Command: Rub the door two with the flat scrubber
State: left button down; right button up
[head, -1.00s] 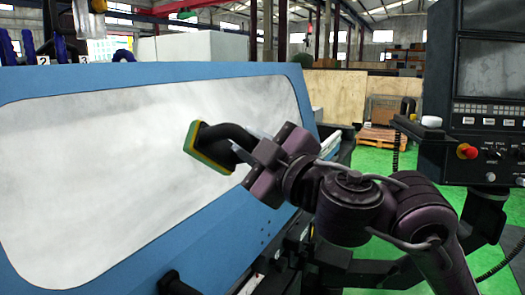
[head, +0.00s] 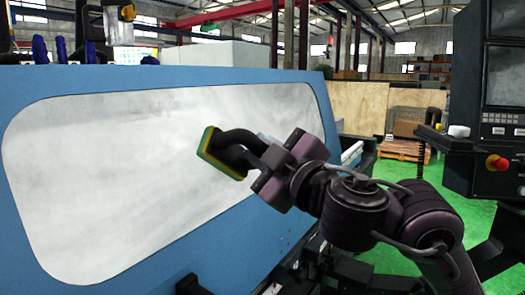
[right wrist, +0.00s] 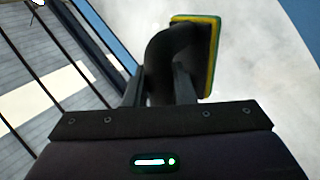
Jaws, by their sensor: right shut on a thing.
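The flat scrubber (head: 222,152) has a black curved handle and a pad with green and yellow layers. My right gripper (head: 268,148) is shut on its handle, and the pad faces left toward the door window. The scrubber also shows in the right wrist view (right wrist: 190,55), with its handle between the fingers (right wrist: 160,88). The door (head: 290,84) is a blue panel with a large, whitish, smeared window (head: 110,150). The pad is in front of the window; I cannot tell whether it touches. My left gripper is not in view.
A dark control console (head: 492,120) with a red button (head: 496,163) stands on the right. A black handle (head: 192,285) sticks out low in front of the door. Green floor (head: 480,215) shows between the machine and the console.

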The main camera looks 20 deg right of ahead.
jog(key=shift+w+a+f+b, duration=0.25)
jog(key=shift+w+a+b, duration=0.25)
jog(key=shift+w, duration=0.15)
